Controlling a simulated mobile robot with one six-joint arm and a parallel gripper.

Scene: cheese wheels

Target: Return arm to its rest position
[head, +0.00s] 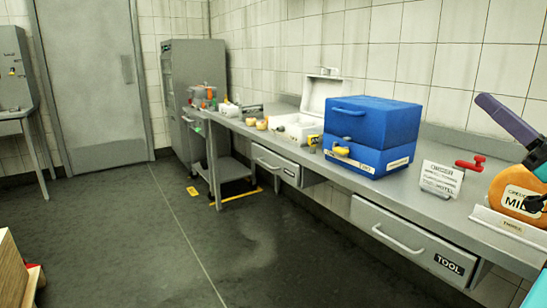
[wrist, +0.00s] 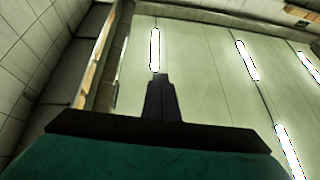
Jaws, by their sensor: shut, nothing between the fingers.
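My gripper (wrist: 161,82) shows in the wrist view as a dark narrow shape. Its fingers are together with nothing between them. It points up toward the ceiling, clear of any object.
A long grey bench (head: 405,186) runs along the tiled wall. On it stand a blue box (head: 375,118), a white open box (head: 320,92), a small sign (head: 441,179) and an orange cheese wheel (head: 520,200). The floor (head: 230,240) in front is clear. Ceiling lights (wrist: 155,48) show above.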

